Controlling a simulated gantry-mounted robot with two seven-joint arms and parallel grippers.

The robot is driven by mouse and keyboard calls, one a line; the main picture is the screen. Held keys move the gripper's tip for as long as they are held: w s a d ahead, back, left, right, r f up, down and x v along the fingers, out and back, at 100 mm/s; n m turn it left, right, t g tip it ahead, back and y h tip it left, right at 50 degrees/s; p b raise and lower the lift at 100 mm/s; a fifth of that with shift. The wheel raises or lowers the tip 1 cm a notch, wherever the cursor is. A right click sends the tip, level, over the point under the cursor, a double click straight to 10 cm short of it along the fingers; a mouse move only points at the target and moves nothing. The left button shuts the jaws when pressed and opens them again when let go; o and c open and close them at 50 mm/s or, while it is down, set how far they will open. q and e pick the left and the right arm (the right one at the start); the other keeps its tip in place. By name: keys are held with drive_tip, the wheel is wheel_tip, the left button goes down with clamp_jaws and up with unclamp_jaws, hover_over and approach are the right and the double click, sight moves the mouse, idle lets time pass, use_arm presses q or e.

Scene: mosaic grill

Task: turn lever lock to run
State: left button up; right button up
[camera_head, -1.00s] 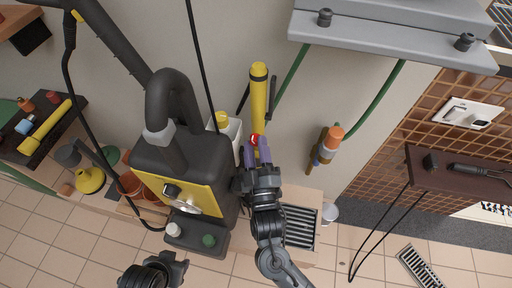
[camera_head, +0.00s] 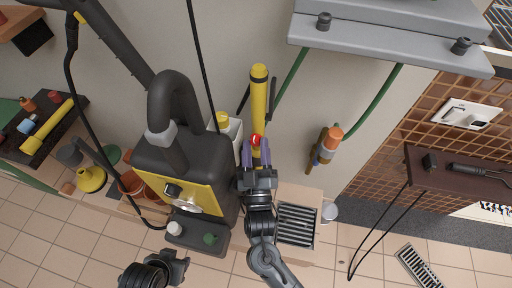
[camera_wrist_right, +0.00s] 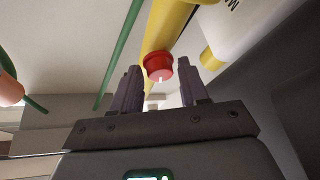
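A red knob (camera_head: 255,140) sits low on an upright yellow cylinder (camera_head: 259,95) that stands against the wall. In the right wrist view the red knob (camera_wrist_right: 159,67) shows between and just beyond my fingertips, with a small white mark on its face. My right gripper (camera_head: 255,152) is open, its two purple fingers on either side of the knob's line; I cannot tell whether they touch it. My left gripper (camera_head: 155,270) is at the bottom edge of the head view, and its fingers cannot be made out. No lettering for a run position is readable.
A black and yellow machine (camera_head: 180,185) with a thick hose stands close to the left of my right arm. A white container (camera_head: 228,135) is just left of the cylinder. A green hose with an orange-capped fitting (camera_head: 330,140) hangs on the right.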

use_arm(q)
drive_tip(key=shift+a, duration=0.1)
use_arm(e)
drive_tip(key=shift+o, duration=0.9)
use_arm(q)
drive_tip(key=shift+r, duration=0.1)
use_arm(e)
drive_tip(key=shift+s, duration=0.1)
drive_tip(key=shift+s+f, duration=0.1)
drive_tip(key=shift+s, duration=0.15)
use_arm(q)
wheel_tip(320, 180, up, 4)
drive_tip(key=p, duration=0.4)
use_arm(e)
drive_tip(key=v, duration=1)
